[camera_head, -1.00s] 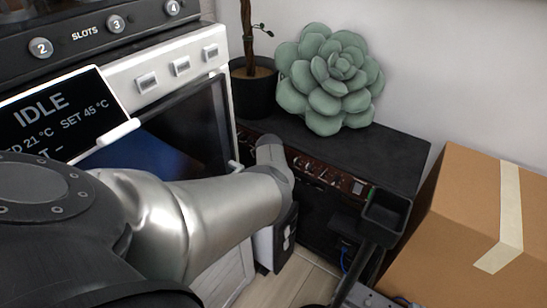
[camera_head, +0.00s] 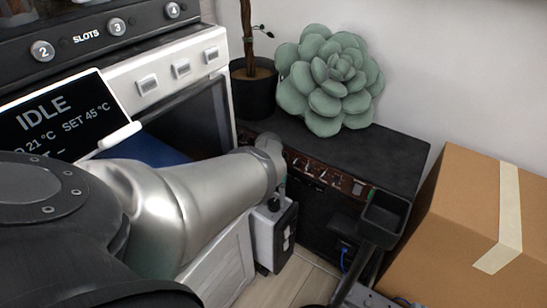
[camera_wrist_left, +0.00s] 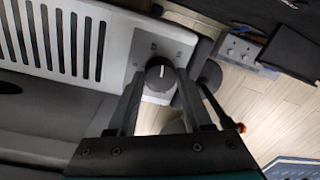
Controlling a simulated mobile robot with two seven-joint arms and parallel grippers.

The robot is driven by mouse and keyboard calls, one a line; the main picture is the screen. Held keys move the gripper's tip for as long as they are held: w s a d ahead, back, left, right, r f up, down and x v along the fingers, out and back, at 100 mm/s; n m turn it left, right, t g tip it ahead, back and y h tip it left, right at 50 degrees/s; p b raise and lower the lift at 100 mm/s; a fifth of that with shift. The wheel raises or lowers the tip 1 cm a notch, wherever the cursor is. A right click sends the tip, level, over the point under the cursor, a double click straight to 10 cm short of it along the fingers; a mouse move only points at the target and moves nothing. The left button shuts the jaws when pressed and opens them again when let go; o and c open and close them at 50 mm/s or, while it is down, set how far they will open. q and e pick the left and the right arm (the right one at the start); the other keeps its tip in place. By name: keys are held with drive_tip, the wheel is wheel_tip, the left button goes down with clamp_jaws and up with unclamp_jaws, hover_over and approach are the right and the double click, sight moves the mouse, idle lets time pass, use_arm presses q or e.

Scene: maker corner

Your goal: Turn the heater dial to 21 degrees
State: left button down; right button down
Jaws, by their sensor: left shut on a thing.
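The heater dial (camera_wrist_left: 159,76) is a dark round knob with a white pointer line, on a light panel in the left wrist view. The line points roughly to the top of that picture; the scale marks are too small to read. My left gripper (camera_wrist_left: 160,82) has a finger on each side of the dial and is shut on it. The white heater body (camera_wrist_left: 60,45) has a row of dark slots. My right gripper is not in view.
A machine with a display (camera_head: 55,120) reading IDLE and SET 45 °C stands at the left. A black cabinet (camera_head: 400,160) carries a succulent (camera_head: 330,80) and a potted plant (camera_head: 254,90). A cardboard box (camera_head: 460,210) stands at the right.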

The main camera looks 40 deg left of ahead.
use_arm(q)
drive_tip(key=shift+m, duration=0.7)
drive_tip(key=shift+c, duration=1.6)
unclamp_jaws()
drive_tip(key=shift+r, duration=0.1)
